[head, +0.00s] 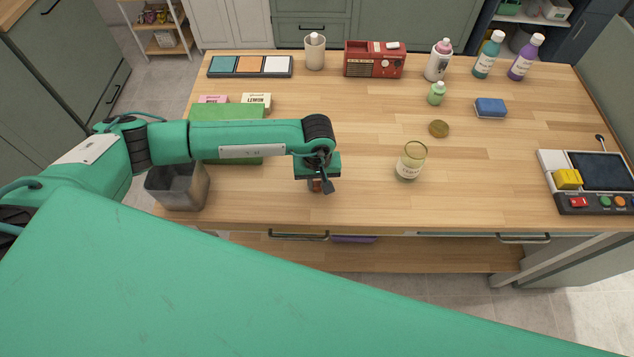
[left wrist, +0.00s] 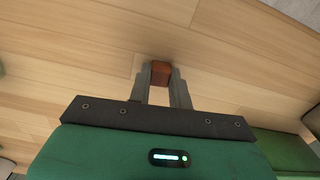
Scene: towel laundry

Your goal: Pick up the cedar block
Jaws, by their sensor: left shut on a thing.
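The cedar block (left wrist: 160,75) is a small reddish-brown block between the two grey fingers of my left gripper (left wrist: 160,84) in the left wrist view. The fingers are shut on it from both sides. In the head view my left gripper (head: 320,184) points down over the front left-middle of the wooden table (head: 480,190). Only a small reddish part of the block (head: 315,185) shows there, partly hidden by the gripper. I cannot tell whether the block touches the tabletop. My right gripper is not in view.
A glass jar (head: 411,162) stands right of the gripper, with a round lid (head: 438,129) behind it. A console (head: 590,180) sits at the right. Bottles (head: 488,55) and a red radio (head: 374,60) line the back.

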